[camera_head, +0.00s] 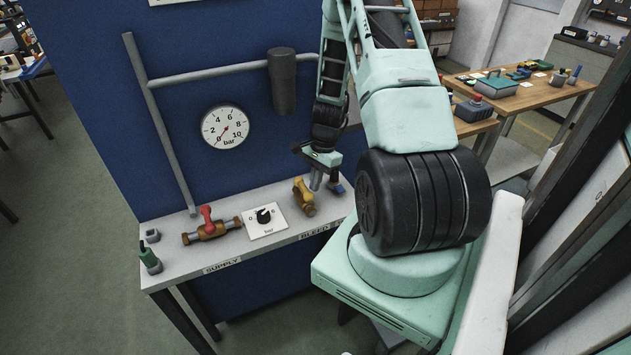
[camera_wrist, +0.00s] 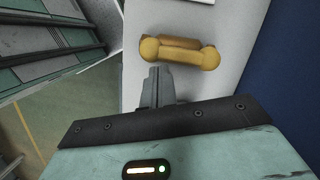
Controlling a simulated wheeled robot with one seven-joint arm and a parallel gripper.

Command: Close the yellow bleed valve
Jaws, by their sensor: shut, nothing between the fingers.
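The yellow bleed valve (camera_head: 304,197) sits on the shelf above the BLEED label. In the wrist view it (camera_wrist: 180,53) lies across the top middle, a brass-yellow body with rounded ends and a bar along it. I cannot tell the handle's exact setting. My gripper (camera_head: 316,184) is shut and empty, pointing down just right of the valve in the head view. In the wrist view its fingertips (camera_wrist: 157,76) are just below the valve. I cannot tell whether they touch it.
The grey shelf (camera_head: 200,256) also holds a red-handled valve (camera_head: 207,226) above the SUPPLY label and a black dial knob (camera_head: 265,216) on a white plate. A pressure gauge (camera_head: 225,127) and grey pipes (camera_head: 205,75) are on the blue panel behind. A green-topped item (camera_head: 148,259) stands at the left end.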

